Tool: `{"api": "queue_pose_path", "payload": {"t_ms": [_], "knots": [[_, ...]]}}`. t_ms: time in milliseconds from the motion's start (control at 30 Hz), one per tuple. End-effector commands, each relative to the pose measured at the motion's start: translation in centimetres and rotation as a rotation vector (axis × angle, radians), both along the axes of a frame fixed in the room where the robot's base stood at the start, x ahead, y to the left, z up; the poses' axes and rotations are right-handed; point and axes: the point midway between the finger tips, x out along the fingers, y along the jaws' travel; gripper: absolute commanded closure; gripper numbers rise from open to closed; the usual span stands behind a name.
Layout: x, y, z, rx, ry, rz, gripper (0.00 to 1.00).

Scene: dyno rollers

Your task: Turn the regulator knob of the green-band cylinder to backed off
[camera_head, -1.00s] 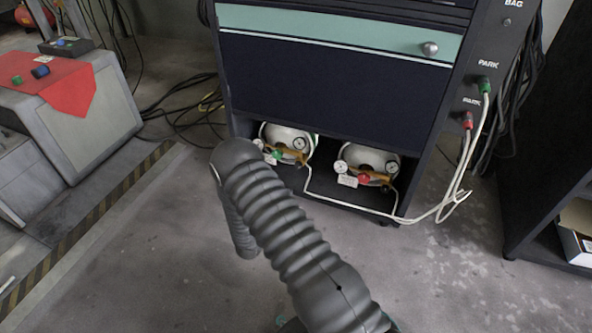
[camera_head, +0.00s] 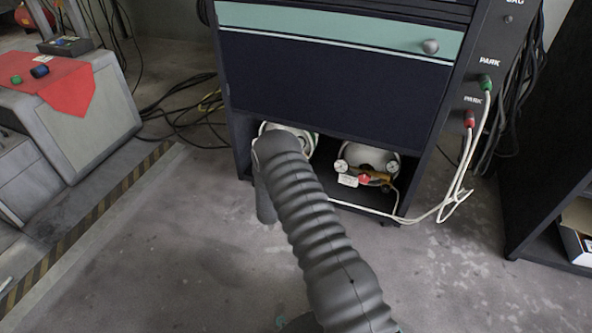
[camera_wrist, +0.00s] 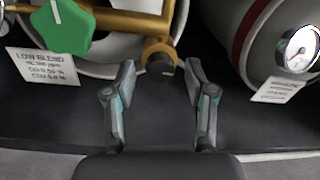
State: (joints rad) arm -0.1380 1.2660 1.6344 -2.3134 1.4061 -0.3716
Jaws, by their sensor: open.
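The green knob (camera_wrist: 63,25) with a white pointer line shows at the upper left of the wrist view, on a brass regulator (camera_wrist: 130,22) in front of a white cylinder. A tag reading "LOW BLEND" (camera_wrist: 42,68) hangs below it. My gripper (camera_wrist: 161,75) is open and empty, right of and below the knob and apart from it. A dark-ended brass fitting (camera_wrist: 160,62) shows between and beyond the fingertips. In the head view the left cylinder (camera_head: 308,140) is mostly hidden behind my arm, and so are its knob and my gripper.
The right cylinder has a red band (camera_wrist: 250,30), a gauge (camera_wrist: 298,48) and a red knob (camera_head: 364,180). Both cylinders lie in the low bay of a dark cabinet (camera_head: 330,95). White hoses (camera_head: 465,175) hang at its right. The floor in front is clear.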

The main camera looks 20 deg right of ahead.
Motion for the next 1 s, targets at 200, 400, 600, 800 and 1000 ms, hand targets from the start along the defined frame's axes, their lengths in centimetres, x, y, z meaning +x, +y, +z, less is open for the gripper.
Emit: {"api": "queue_pose_path", "payload": {"t_ms": [200,400,600,800,1000], "knots": [[0.06,-0.07,-0.01,-0.001,0.001,0.0,0.45],[0.05,-0.07,-0.02,-0.001,0.001,0.0,0.82],[0.05,-0.07,-0.02,-0.001,0.001,0.0,1.0],[0.05,-0.07,-0.07,-0.022,0.016,0.0,1.0],[0.04,-0.08,-0.17,-0.095,0.071,0.0,1.0]]}}
